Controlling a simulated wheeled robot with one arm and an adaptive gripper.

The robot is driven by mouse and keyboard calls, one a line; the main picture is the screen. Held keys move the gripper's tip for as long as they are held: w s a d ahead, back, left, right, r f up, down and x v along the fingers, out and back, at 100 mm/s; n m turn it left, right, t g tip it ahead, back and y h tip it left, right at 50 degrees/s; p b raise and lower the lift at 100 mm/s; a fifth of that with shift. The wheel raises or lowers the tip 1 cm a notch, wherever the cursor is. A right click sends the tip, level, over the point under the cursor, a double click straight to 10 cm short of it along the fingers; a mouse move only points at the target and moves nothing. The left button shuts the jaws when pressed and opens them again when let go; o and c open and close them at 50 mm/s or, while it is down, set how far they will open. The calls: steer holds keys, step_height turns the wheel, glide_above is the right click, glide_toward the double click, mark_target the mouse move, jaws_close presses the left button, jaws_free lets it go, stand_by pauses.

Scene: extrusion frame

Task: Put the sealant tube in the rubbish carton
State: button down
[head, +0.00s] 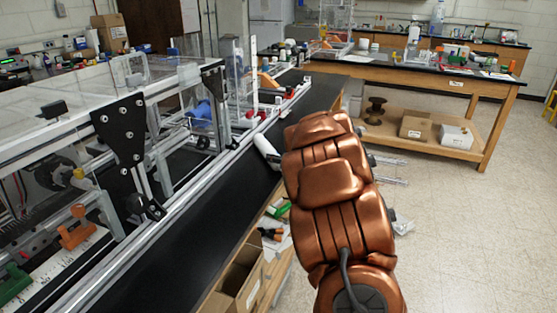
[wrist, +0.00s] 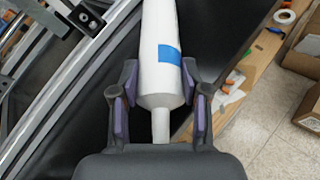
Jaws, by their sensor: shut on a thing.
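The sealant tube (wrist: 160,55) is white with a blue patch and a narrow nozzle pointing back toward my wrist. My gripper (wrist: 161,70) is shut on its nozzle end, with a finger on each side. The tube's far end runs out of the top of the wrist view. In the head view part of the white tube (head: 265,146) shows past my copper-coloured arm, over the black bench top; I cannot tell whether it touches the bench. My arm hides the fingers there. An open brown carton (head: 238,283) sits at the bench's near edge; I cannot tell if it is the rubbish carton.
An extrusion frame (head: 125,140) with clear panels fills the left side of the black bench (head: 150,262). Brown boxes (wrist: 308,112) show at the wrist view's right edge.

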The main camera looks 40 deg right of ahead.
steer(key=shift+f, duration=0.1)
steer(key=c, duration=0.6)
jaws_free()
steer(key=shift+o, duration=0.2)
steer(key=shift+r, duration=0.25)
steer(key=b+v, duration=0.1)
steer(key=v, duration=1.1)
steer(key=shift+w+r, duration=0.1)
